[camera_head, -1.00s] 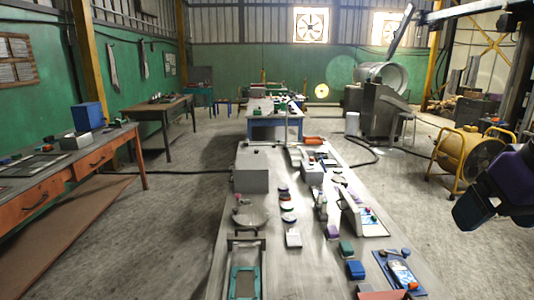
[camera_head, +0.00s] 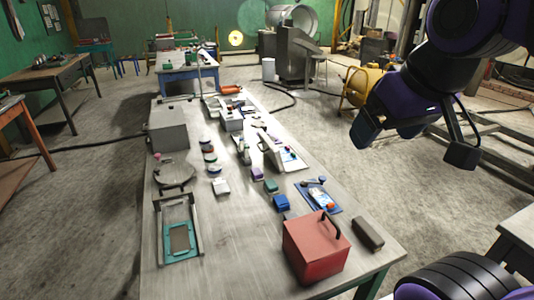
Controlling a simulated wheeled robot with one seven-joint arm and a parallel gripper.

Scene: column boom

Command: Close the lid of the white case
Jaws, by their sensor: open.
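A white case (camera_head: 271,152) stands at the right side of the long grey table, in its middle stretch. A pale slanted panel on it looks like its raised lid; small coloured items lie on its right part. At this size I cannot tell the hinge side or the exact lid angle. My gripper (camera_head: 414,146) hangs in the air at the upper right, clear of the table and well to the right of the case. Its two fingers are spread apart with nothing between them.
A red box with a black handle (camera_head: 316,249) stands at the near end of the long table (camera_head: 240,238), with a dark block (camera_head: 367,233) beside it. A blue tray (camera_head: 333,203) and small coloured blocks lie near the case. A grey box (camera_head: 168,127) stands at the left.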

